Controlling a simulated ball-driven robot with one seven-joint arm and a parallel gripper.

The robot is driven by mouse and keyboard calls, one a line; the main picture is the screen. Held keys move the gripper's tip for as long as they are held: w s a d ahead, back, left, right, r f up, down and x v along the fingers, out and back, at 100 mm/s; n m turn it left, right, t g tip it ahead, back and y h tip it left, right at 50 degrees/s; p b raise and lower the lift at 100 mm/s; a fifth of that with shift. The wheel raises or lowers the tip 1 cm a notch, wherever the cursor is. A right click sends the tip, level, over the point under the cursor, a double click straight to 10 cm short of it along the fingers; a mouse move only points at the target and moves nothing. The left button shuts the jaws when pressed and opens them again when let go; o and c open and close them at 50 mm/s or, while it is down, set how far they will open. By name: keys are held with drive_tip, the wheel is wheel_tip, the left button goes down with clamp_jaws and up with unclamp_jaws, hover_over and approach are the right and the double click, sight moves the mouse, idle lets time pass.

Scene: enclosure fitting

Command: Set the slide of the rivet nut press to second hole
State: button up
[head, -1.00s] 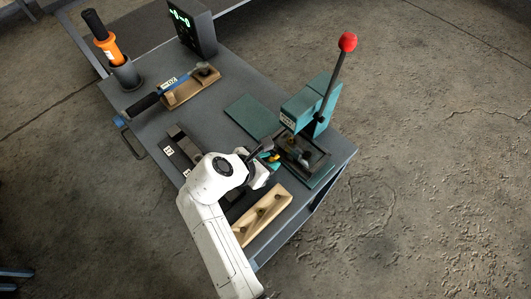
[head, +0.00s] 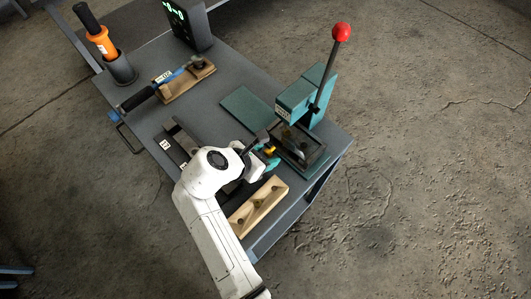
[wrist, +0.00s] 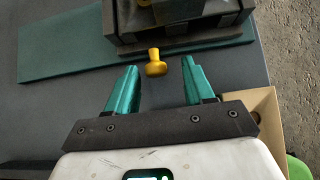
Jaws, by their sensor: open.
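The rivet nut press (head: 297,98) is teal with a red-balled lever and stands at the table's right end. A dark box-like fixture (head: 302,146) sits on its base; it also shows at the top of the wrist view (wrist: 180,18). A yellow knob (head: 270,150) sticks out of the fixture's near side. In the wrist view the knob (wrist: 156,62) lies just ahead of and between my teal fingertips, touching neither. My gripper (wrist: 154,75) is open and empty. In the head view my gripper (head: 268,163) is partly hidden by my wrist. The slide's holes are not discernible.
A wooden block with holes (head: 258,208) lies close beside my gripper. A dark labelled rail (head: 175,143) lies left of it. A blue torque wrench on a wooden rest (head: 180,80), an orange-handled tool in a cup (head: 103,45) and a display box (head: 190,25) stand farther back.

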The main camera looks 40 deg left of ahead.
drive_tip(key=v, duration=1)
idle(0.3)
